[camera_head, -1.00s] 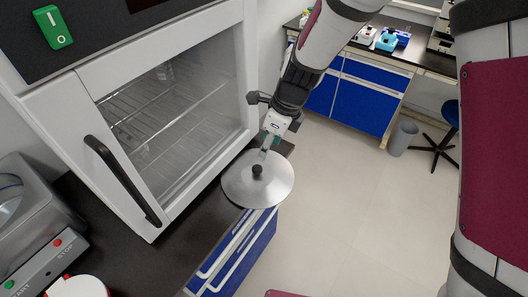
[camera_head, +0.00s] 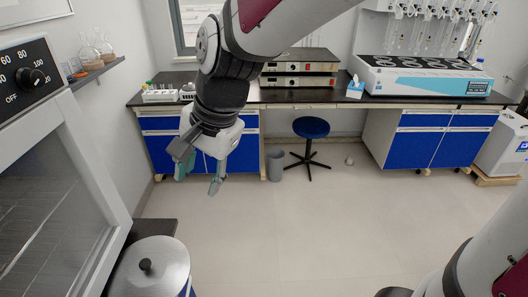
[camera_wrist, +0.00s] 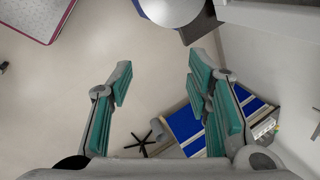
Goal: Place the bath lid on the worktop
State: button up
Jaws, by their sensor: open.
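The bath lid (camera_head: 160,272) is a round silver disc with a black knob. Part of the lid (camera_wrist: 172,8) also shows at the top of the wrist view. My gripper (camera_head: 198,181) is open and empty, in the air beyond the lid and apart from it.
A white oven (camera_head: 85,185) with a glass door stands left of the lid. Open floor (camera_head: 300,235) lies to the right. Blue-drawer benches, a stool (camera_head: 311,128) and a grey bin (camera_head: 275,165) are along the far wall.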

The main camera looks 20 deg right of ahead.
jog(key=s+d+r+n+t+h, duration=0.1)
jog(key=s+d+r+n, duration=0.1)
jog(key=s+d+n, duration=0.3)
jog(key=s+d+r+n+t+h, duration=0.1)
jog(key=s+d+r+n, duration=0.2)
jog(key=s+d, duration=0.4)
jog(key=shift+s+d+r+n+t+h, duration=0.3)
jog(key=shift+s+d+n+h, duration=0.1)
jog(key=shift+s+n, duration=0.5)
